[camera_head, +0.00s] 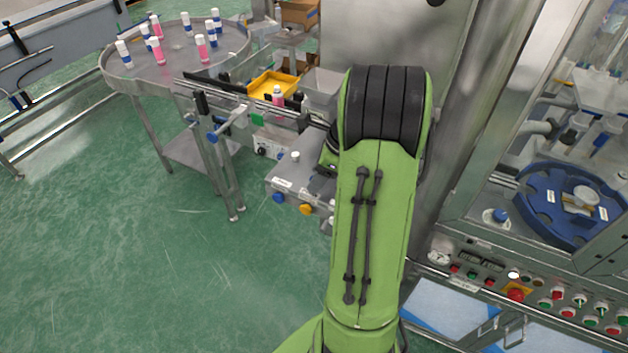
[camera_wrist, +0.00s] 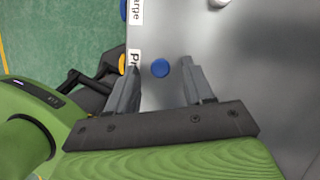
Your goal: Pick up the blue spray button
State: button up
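The blue spray button (camera_wrist: 160,68) is a small round blue piece on a grey metal top in the wrist view. It shows between the two grey fingers of my gripper (camera_wrist: 159,63), close to the fingertip level in the picture. The fingers are spread apart, with a clear gap on both sides of the button and no contact visible. The height of the fingertips above the metal top is hard to tell. In the head view my green arm covers my gripper, and I cannot see the button there.
The metal box (camera_head: 285,178) has a blue knob (camera_head: 278,197) and a yellow knob (camera_head: 305,209) on its front. A light cap-like piece (camera_wrist: 218,3) is at the wrist view's top edge. A conveyor, a yellow tray (camera_head: 262,92) and a round table (camera_head: 118,75) with several bottles lie behind.

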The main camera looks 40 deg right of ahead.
grip_shut()
